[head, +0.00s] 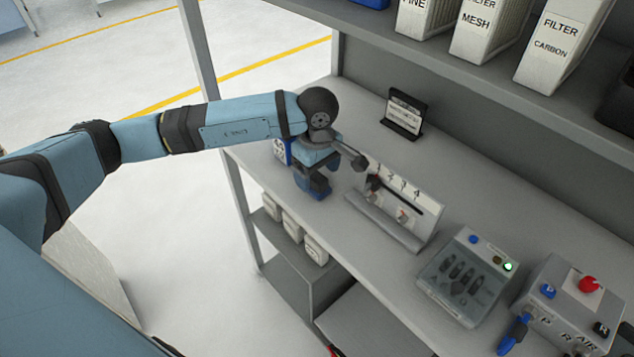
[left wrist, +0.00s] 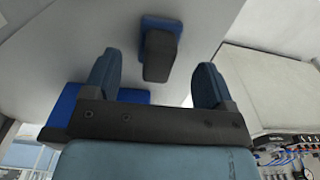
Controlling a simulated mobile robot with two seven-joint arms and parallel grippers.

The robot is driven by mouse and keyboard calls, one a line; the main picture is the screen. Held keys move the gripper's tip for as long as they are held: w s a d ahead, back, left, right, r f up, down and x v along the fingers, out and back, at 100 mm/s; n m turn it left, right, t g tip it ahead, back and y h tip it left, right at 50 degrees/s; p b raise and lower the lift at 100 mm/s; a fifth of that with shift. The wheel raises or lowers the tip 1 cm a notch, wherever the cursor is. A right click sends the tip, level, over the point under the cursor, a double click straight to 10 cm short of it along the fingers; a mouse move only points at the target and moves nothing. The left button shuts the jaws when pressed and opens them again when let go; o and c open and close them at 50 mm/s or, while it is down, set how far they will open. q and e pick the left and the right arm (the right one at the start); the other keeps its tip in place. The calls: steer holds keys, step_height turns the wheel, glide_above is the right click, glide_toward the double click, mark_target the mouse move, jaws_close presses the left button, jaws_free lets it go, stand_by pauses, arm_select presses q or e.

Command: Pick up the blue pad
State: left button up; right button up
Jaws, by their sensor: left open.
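In the left wrist view, a blue pad (left wrist: 150,22) with a dark grey block (left wrist: 160,55) standing on it rests on a light grey surface. The block lies between and a little beyond the fingertips of my left gripper (left wrist: 156,78). The gripper is open, with a gap on both sides of the block. In the head view, my left gripper (head: 314,185) is over the left edge of the grey bench (head: 365,120). The pad cannot be told apart from the dark blue gripper parts there. My right gripper is out of sight.
A blue and white box (head: 281,151) stands close behind the gripper. A numbered rack (head: 425,199) with tools is just to the right. A black sign (head: 404,114) stands further back. A grey control box (head: 465,280) is nearer the front right.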

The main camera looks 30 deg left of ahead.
mark_target(317, 175)
arm_select(q)
step_height(317, 175, down, 4)
steer(key=shift+w+a+f, duration=0.1)
steer(key=c, duration=1.1)
steer(key=shift+r, duration=0.25)
step_height(317, 175, up, 20)
steer(key=shift+f+b, duration=0.1)
steer(key=shift+b, duration=0.2)
